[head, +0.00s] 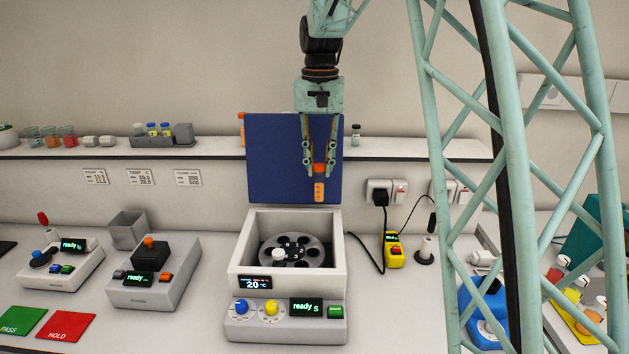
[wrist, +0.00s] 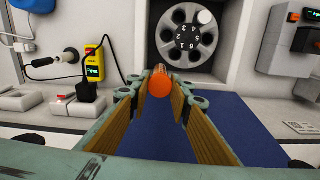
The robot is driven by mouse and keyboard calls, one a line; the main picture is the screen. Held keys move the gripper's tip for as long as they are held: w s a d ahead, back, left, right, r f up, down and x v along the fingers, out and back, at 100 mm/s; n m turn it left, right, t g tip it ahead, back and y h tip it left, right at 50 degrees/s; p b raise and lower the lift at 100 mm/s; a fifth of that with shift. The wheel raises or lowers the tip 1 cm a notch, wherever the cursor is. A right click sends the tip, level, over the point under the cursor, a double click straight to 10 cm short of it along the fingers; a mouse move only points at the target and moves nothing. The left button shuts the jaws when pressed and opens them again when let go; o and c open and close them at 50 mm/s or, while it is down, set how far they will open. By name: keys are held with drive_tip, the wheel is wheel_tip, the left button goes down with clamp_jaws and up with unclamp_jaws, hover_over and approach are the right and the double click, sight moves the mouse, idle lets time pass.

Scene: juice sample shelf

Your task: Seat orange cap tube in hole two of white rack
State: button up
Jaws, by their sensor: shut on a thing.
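My gripper (head: 319,170) points down in front of the raised blue lid of the centrifuge. Its two fingers are shut on the orange cap tube (head: 319,190), which hangs upright between the fingertips. The orange cap (wrist: 159,83) also shows end-on between the fingers in the wrist view, with my gripper (wrist: 162,88) on both sides of it. The tube is in the air, above and behind the rotor. I cannot make out a white rack with numbered holes in either view.
The open centrifuge (head: 240,262) holds a grey rotor (head: 312,257) with a white-capped tube in it. Its blue lid (head: 265,150) stands up behind. A grey rack (head: 150,141) with vials sits on the shelf. A yellow meter (head: 393,252) stands right of the centrifuge.

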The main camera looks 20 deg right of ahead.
drive_tip(key=shift+o, duration=0.2)
drive_tip(key=r+n, duration=0.1)
drive_tip(key=d+r+n+b, duration=0.1)
drive_tip(key=s+r+n+b, duration=0.1)
drive_tip(key=r+n, duration=0.1)
drive_tip(key=shift+d, duration=0.4)
drive_tip(key=shift+r, duration=0.1)
drive_tip(key=shift+a, duration=0.1)
